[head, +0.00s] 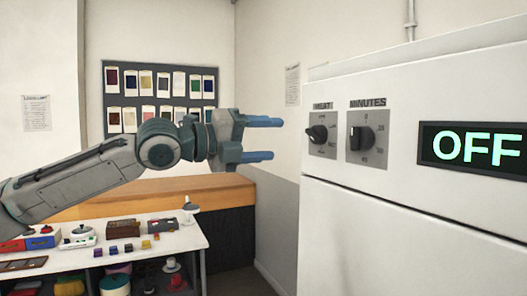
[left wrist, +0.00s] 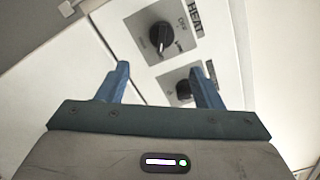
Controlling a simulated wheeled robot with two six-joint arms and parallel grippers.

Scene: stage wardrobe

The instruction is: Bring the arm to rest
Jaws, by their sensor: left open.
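My left arm (head: 85,180) comes in from the left and stretches out in front of the white machine. My left gripper (head: 268,139) is open and empty, with its blue fingers apart, pointing at the machine's dials. In the head view a gap shows between the fingertips and the HEAT dial (head: 317,134). The left wrist view shows the two blue fingers (left wrist: 160,88) spread, with the HEAT dial (left wrist: 163,36) beyond them. My right gripper is in neither view.
The white machine (head: 400,220) fills the right side, with a MINUTES dial (head: 361,138) and a display (head: 475,147) reading OFF. A white table (head: 150,244) with small items stands below my arm. A swatch board (head: 160,98) hangs on the back wall.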

